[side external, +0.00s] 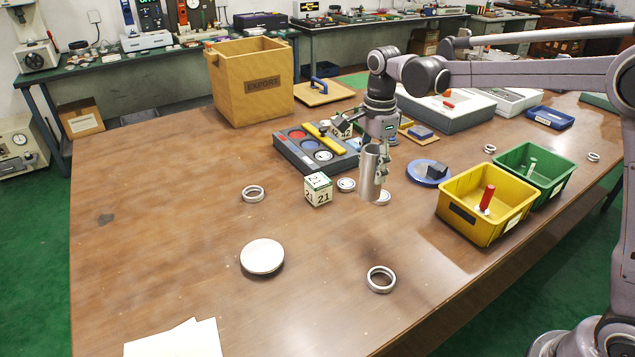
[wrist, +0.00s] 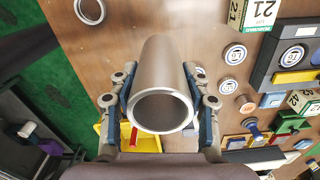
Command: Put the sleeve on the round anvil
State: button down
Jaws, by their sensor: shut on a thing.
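The sleeve is a hollow silver metal tube (side external: 370,172). My gripper (side external: 381,160) is shut on it and holds it upright above the table, right of the numbered cube. In the wrist view the sleeve (wrist: 163,75) sits between both fingers of my gripper (wrist: 161,98), with its open end facing the camera. The round anvil appears to be the pale, low disc (side external: 262,256) on the front-left part of the table, with nothing on it. It lies well left of the sleeve and nearer the camera. I do not see the anvil in the wrist view.
Metal rings lie at the left (side external: 253,194) and front (side external: 380,280). A numbered cube (side external: 318,189) and a grey tray (side external: 290,151) stand near the sleeve. Yellow (side external: 484,228) and green (side external: 553,185) bins are right. The tabletop around the disc is clear.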

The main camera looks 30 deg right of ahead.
jog(key=w+a+r+n, duration=0.1)
jog(key=w+a, duration=0.1)
jog(key=a, duration=0.5)
jog(key=w+a+r+n, duration=0.1)
jog(key=w+a, duration=0.1)
jog(key=a, duration=0.5)
jog(key=shift+w+a+f, duration=0.2)
jog(key=shift+a+f, duration=1.7)
jog(key=shift+a, duration=0.1)
jog(key=shift+w+a+f, duration=0.2)
jog(key=shift+a+f, duration=1.75)
jog(key=shift+a, duration=0.05)
jog(key=shift+w+a+f, duration=0.2)
jog(key=shift+a+f, duration=1.7)
jog(key=shift+a, duration=0.1)
jog(key=shift+f, duration=0.15)
jog(key=c, duration=0.6)
grip_release()
jog(key=shift+c, duration=0.2)
